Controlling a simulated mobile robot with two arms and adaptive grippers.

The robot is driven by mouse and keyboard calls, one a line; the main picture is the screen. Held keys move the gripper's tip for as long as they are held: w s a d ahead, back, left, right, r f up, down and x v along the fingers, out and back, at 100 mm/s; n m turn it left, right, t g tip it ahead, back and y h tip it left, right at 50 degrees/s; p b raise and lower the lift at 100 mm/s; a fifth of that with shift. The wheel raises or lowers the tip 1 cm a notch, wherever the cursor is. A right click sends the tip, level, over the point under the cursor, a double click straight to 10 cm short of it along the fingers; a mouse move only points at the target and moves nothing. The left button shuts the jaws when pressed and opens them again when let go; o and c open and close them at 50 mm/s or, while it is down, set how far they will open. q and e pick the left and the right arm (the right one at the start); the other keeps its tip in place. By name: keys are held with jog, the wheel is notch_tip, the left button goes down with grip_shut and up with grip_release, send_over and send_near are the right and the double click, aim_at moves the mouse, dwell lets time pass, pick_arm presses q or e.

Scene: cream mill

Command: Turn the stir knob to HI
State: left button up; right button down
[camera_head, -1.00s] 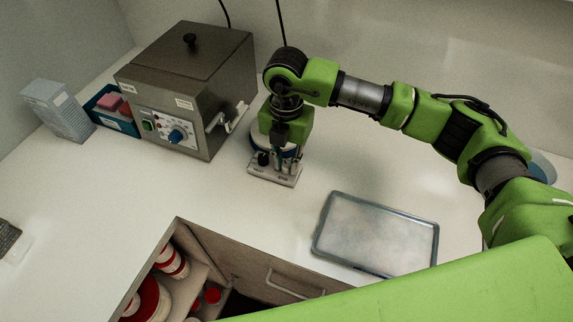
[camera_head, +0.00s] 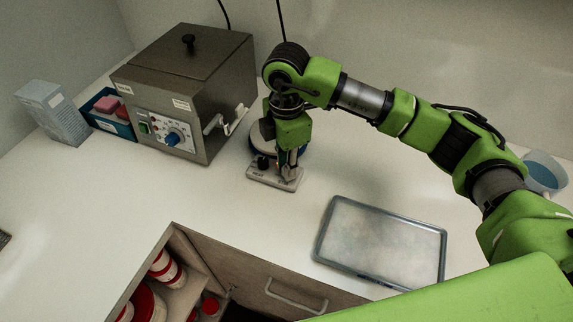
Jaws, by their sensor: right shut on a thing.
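The small stirrer (camera_head: 260,178) stands on the bench in the middle of the view, with a round plate behind its control front. Its left knob (camera_head: 262,162), black and beside the heat label, is in plain view. My right gripper (camera_head: 287,174) points down at the right part of the control front and is shut on the stir knob, which its fingers hide. I cannot read the knob's setting. A small red light shows near the fingers. My left gripper is not in view.
A steel water bath (camera_head: 215,95) with a blue dial stands behind to the left. A blue tray (camera_head: 116,125) and a light box (camera_head: 50,112) are left of it. An open drawer (camera_head: 185,275) holds red-lidded jars.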

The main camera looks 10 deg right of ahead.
jog(key=shift+w+r, duration=0.15)
dwell(0.4)
jog(key=c, duration=1.9)
grip_release()
notch_tip(320, 180, up, 12)
jog(key=shift+f, duration=0.1)
